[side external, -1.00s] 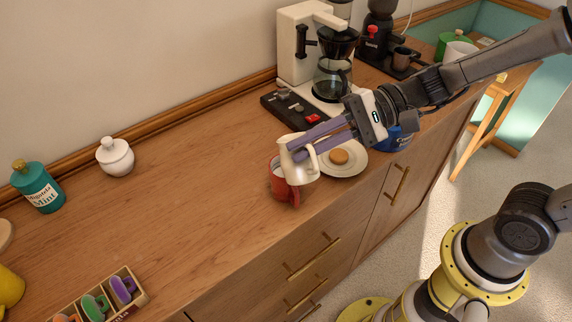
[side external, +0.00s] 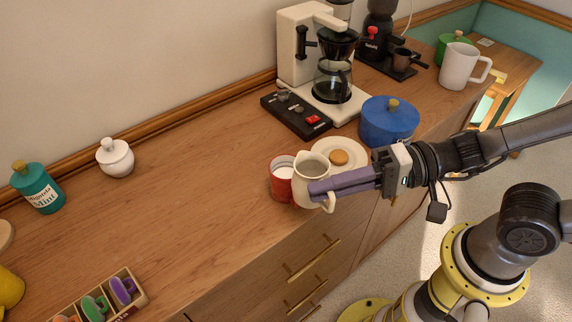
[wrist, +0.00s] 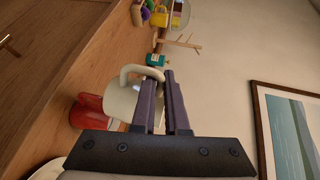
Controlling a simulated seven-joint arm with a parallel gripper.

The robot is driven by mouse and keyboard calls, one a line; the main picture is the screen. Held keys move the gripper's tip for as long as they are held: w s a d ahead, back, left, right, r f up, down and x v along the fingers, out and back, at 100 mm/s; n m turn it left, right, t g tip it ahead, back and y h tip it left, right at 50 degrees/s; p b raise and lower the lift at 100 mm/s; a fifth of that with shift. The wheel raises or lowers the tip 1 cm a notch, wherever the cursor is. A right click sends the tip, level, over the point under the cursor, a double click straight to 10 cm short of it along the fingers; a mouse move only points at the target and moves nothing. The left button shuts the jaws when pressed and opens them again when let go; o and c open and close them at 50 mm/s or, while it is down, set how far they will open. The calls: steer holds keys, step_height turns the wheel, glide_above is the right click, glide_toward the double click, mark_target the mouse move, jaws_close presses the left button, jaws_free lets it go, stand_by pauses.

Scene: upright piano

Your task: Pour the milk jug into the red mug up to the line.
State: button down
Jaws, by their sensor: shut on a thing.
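The cream milk jug (side external: 304,173) is upright at the counter's front edge, just right of the red mug (side external: 279,186); I cannot tell if its base touches the wood. My gripper (side external: 318,189) is shut on the jug, its purple fingers crossing the jug's side near the handle. White milk shows inside the mug; its level against the line cannot be read. In the wrist view the jug (wrist: 121,102) stands left of the fingers (wrist: 160,78), with the red mug (wrist: 87,113) partly hidden behind it.
A plate (side external: 352,145) with a biscuit lies close behind the jug. A blue pot (side external: 388,122) and a coffee maker (side external: 299,48) stand farther back. The counter left of the mug is clear up to a wooden box (side external: 137,288).

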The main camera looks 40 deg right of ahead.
steer(key=shift+s+f, duration=0.1)
steer(key=shift+s, duration=0.05)
steer(key=shift+r, duration=2.4)
steer(key=w+d+r+m+t+h, duration=0.2)
steer(key=w+d+r+t, duration=0.1)
steer(key=w+d+r, duration=0.3)
steer(key=w+d+r+m+t+h, duration=0.2)
steer(key=w+d+r+m+h, duration=0.15)
steer(key=w, duration=0.45)
steer(key=w+d+r+m+t+h, duration=0.1)
steer(key=w+d+r+m+h, duration=0.1)
steer(key=d, duration=0.4)
steer(key=w+d+r+m+t+h, duration=0.1)
steer(key=w+d+r+m+h, duration=0.2)
steer(key=d+r+h, duration=0.3)
steer(key=shift+w+d+r+m+t, duration=0.35)
steer(key=shift+d+r+m+t, duration=0.1)
steer(key=shift+d+m, duration=0.15)
steer(key=shift+a, duration=0.1)
